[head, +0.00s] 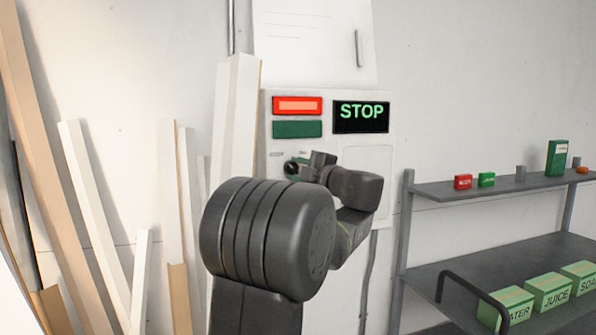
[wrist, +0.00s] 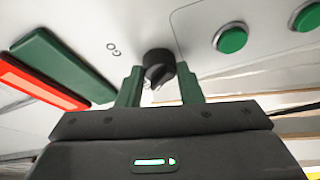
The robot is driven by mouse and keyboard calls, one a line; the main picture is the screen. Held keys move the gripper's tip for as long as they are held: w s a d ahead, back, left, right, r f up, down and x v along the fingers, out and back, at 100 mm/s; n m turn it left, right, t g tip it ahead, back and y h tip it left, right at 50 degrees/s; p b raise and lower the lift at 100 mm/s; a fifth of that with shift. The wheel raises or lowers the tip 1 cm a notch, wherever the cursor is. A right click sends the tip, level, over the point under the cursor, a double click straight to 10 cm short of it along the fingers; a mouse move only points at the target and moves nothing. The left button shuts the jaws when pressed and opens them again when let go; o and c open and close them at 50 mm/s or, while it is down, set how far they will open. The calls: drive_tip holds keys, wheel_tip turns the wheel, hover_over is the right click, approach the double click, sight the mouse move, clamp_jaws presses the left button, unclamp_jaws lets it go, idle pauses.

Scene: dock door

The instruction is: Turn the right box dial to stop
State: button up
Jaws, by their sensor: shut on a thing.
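A pale control box (head: 380,150) hangs on the wall, with a black display (head: 361,116) reading STOP in green letters. Its black dial (head: 291,167) sits low on the left of the box face, partly covered by my gripper (head: 307,166). In the wrist view the dial (wrist: 158,65) lies between the green fingers of my gripper (wrist: 160,80), which is shut on it.
Two round green buttons (wrist: 232,39) (wrist: 304,16) show in the wrist view. Tall boards (head: 90,210) lean on the wall at left. A shelf (head: 500,187) with small boxes stands at right, with green crates (head: 548,291) lower down.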

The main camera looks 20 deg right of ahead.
drive_tip(key=shift+f, duration=0.1)
drive_tip(key=o, duration=1)
drive_tip(key=shift+c, duration=0.2)
drive_tip(key=b+v, duration=0.2)
drive_tip(key=v, duration=1.1)
drive_tip(key=shift+s+d+b, duration=0.15)
drive_tip(key=shift+s+b, duration=0.25)
drive_tip(key=shift+w, duration=0.1)
drive_tip(key=p+x, duration=0.2)
drive_tip(key=x, duration=1.1)
drive_tip(key=shift+w+a+p, duration=0.2)
drive_tip(key=shift+w+p, duration=0.15)
drive_tip(key=shift+p, duration=0.05)
drive_tip(key=shift+s, duration=0.15)
